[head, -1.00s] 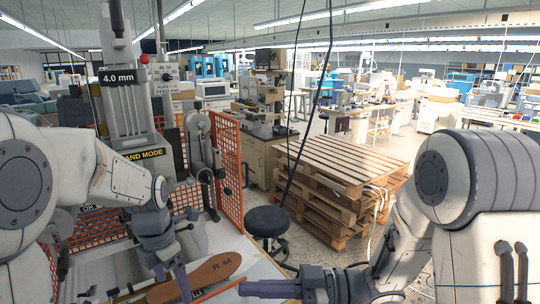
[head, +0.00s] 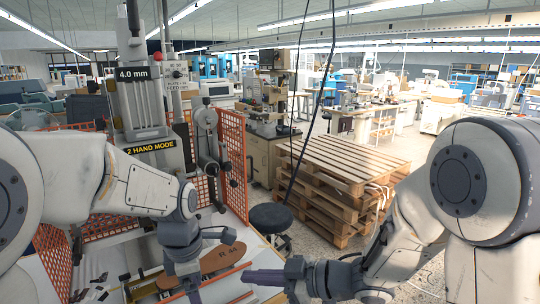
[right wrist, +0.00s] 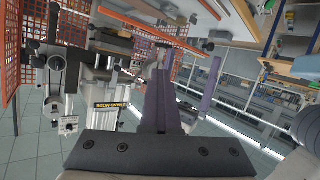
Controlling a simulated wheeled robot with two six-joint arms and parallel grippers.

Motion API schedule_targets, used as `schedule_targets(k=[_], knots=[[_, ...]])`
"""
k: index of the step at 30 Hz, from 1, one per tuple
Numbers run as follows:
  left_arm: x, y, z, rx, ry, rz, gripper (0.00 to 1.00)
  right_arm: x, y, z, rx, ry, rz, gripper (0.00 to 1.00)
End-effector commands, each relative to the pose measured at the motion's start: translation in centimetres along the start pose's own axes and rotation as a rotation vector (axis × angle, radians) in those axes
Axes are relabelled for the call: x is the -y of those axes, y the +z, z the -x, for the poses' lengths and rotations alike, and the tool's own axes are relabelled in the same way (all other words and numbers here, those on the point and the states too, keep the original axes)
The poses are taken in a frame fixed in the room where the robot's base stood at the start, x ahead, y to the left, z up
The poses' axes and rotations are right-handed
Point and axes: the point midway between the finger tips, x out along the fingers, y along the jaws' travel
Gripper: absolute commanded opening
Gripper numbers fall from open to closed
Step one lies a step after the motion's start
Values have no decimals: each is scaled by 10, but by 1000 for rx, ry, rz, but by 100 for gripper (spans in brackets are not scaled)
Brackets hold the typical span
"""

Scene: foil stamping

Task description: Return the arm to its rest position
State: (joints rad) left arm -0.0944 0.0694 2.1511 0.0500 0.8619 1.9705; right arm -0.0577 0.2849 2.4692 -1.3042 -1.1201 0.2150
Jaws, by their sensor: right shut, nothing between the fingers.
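My right gripper (head: 262,277) reaches in from the right at the bottom of the head view, above the front right of the work table. Its fingers are together and empty. The purple fingers also show in the right wrist view (right wrist: 160,100). My left gripper (head: 192,284) points down over the table at the lower left, in front of a brown sole-shaped piece marked R 44 (head: 226,257). Its jaw gap is not clear, and it covers part of the brown piece.
The stamping press (head: 143,110) stands behind the table with orange mesh guards (head: 232,160) beside it. A dark round stool (head: 270,218) and stacked wooden pallets (head: 345,175) stand on the right. Dark cables hang in front of the pallets.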

Motion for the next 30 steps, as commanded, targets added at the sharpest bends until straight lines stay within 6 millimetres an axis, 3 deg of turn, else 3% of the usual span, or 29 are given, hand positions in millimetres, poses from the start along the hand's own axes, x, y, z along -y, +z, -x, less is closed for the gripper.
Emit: schedule_targets(k=[6, 9, 12, 14, 17, 21, 25, 30], knots=[[45, 22, -7, 12, -8, -509, 100, -27, 22, -5, 252, 222, 10, 0], [73, 32, -10, 22, -10, -840, 100, -31, 37, 6, 410, 340, -39, 0], [102, 39, -15, 33, -12, -1171, 100, -22, 52, 24, 565, 425, -128, 0], [118, 41, -18, 41, -12, -1370, 100, -8, 61, 37, 655, 454, -194, 0], [146, 42, -23, 55, -11, -1699, 100, 29, 74, 58, 805, 455, -321, 0], [178, 39, -30, 74, -5, -2109, 100, 95, 84, 85, 984, 383, -499, 0], [197, 34, -34, 88, 0, -2377, 100, 147, 83, 104, 1101, 286, -615, 0], [207, 30, -37, 96, 5, -2530, 100, 179, 79, 115, 1171, 212, -680, 0]])
